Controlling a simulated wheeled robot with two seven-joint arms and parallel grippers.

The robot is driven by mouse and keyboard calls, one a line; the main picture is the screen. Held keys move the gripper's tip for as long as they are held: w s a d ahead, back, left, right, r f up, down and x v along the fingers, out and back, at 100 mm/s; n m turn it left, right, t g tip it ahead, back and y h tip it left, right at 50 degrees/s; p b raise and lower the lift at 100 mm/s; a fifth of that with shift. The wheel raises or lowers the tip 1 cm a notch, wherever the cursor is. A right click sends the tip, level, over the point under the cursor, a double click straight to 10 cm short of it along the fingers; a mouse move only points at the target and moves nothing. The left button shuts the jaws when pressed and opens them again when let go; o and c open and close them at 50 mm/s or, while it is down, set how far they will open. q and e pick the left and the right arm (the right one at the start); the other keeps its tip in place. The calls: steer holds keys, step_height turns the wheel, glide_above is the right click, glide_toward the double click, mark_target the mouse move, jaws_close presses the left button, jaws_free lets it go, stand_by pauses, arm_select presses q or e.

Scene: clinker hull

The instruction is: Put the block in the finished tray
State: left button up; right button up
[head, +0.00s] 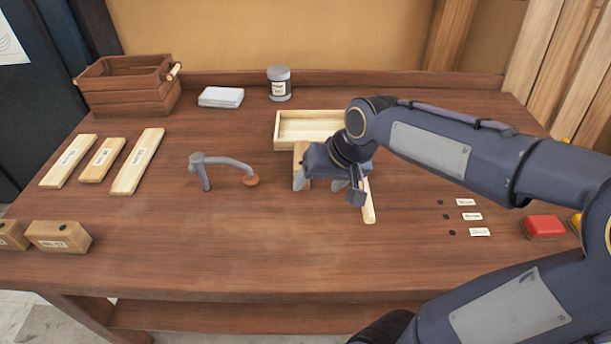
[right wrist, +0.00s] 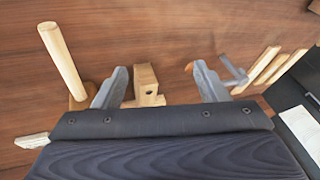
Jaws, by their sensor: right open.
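A light wood block (right wrist: 146,76) with a round hole in its face shows in the right wrist view, between and beyond my open fingers. In the head view, pale wood (head: 301,150) shows beside my right gripper (head: 322,185), which hides much of it. The right gripper is over the middle of the bench, open, with no contact visible. A shallow light wood tray (head: 290,142) lies just behind it, its right part hidden by my arm; I read no label on it. Two more wood blocks (head: 58,237) with dark holes sit at the front left. My left gripper is not in view.
A pale round handle (head: 368,202) lies right of the gripper; it also shows in the right wrist view (right wrist: 62,60). Several flat strips (head: 137,162), a crate (head: 128,95), a jar (head: 279,84) and a red box (head: 544,227) surround. The front middle is clear.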

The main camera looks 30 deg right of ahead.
mark_target(302, 152)
steer(key=w+d+f+h, duration=0.1)
steer(key=w+d+f, duration=0.1)
steer(key=w, duration=0.4)
steer(key=w+d+f+m+h, duration=0.1)
steer(key=w+d+f, duration=0.1)
steer(key=w, duration=0.4)
steer(key=w+d+f+m+g+h, duration=0.1)
steer(key=w+d+f+h, duration=0.1)
steer(key=w, duration=0.4)
steer(key=shift+w+d+f+b, duration=0.2)
steer(key=shift+d+f+b, duration=0.15)
steer(key=x, duration=0.2)
steer(key=p+x, duration=0.1)
steer(key=x, duration=0.1)
steer(key=p+x, duration=0.1)
steer(key=x, duration=0.2)
steer(key=shift+w+d+r, duration=0.15)
steer(key=shift+d, duration=0.1)
steer(key=shift+w+f, duration=0.15)
steer(key=shift+f, duration=0.3)
steer(key=c, duration=1.4)
steer(key=shift+r, duration=0.1)
